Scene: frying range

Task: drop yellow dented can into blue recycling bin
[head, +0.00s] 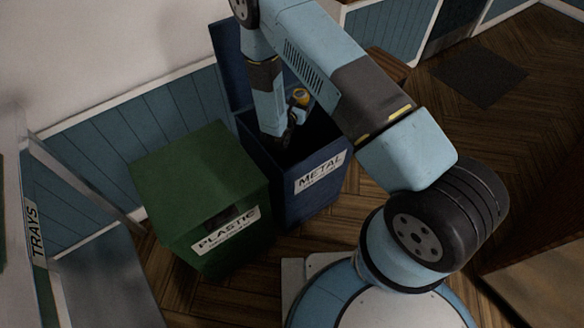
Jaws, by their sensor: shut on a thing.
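The blue recycling bin (312,198) stands against the wall with its lid raised and a METAL label on its front. My gripper (287,138) points down over the bin's dark open top, at or just inside the opening. A small yellow thing, which looks like the yellow can (301,96), shows beside the gripper, partly hidden by my arm. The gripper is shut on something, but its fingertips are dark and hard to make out. I cannot see dents on the can at this size.
A green bin (200,190) labelled PLASTIC, with its lid closed, stands directly left of the blue bin. A rack marked TRAYS (36,230) is at the far left. Wooden floor is open at the right, with a dark mat (480,76).

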